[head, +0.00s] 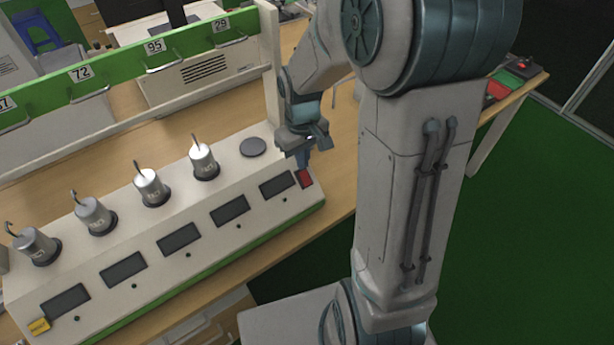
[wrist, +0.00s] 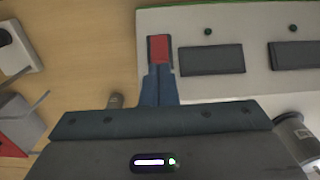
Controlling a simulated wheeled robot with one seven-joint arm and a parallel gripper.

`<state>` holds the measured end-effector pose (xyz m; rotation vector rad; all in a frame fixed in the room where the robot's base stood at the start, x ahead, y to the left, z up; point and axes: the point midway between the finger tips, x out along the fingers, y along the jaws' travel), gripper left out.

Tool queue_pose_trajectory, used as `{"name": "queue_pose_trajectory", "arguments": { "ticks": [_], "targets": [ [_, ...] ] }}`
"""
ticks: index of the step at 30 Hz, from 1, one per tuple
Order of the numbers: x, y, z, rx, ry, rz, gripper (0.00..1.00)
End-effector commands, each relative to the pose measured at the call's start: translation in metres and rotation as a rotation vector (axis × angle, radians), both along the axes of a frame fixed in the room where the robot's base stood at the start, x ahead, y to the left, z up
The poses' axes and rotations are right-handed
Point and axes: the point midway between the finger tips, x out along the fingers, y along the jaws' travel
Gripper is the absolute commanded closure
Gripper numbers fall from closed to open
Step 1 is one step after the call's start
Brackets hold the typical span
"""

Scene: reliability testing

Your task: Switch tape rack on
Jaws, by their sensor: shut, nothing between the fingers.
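The tape rack (head: 150,262) is a long, light-coloured box on the wooden bench, with a sloped front carrying several dark displays. A red switch (head: 304,179) sits at the right end of its front; it also shows in the wrist view (wrist: 159,48). My gripper (head: 303,157) is shut and empty, its blue fingers pointing down just behind the switch. In the wrist view the shut fingertips (wrist: 158,72) appear at the near edge of the red switch. I cannot tell whether they touch it, or which way the switch is tipped.
Several metal weights with hooks, one being this cylinder (head: 204,162), stand along the rack's top beside an empty round pad (head: 253,147). A green numbered rail (head: 120,62) runs behind. A yellow part (head: 39,326) sits at the rack's left end. Bare bench (head: 345,150) lies right of the rack.

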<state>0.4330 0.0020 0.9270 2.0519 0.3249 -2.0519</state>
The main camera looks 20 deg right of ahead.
Motion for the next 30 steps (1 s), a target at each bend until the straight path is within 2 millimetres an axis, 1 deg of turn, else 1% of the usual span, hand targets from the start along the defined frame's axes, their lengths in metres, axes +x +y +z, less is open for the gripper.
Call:
{"name": "queue_pose_trajectory", "arguments": {
  "ticks": [14, 30],
  "targets": [
    [0.0, -0.0001, -0.0003, 0.0, 0.0, 0.0, 1.0],
    [-0.0001, 0.0, -0.0081, 0.0, 0.001, 0.0, 1.0]
  ]
}}
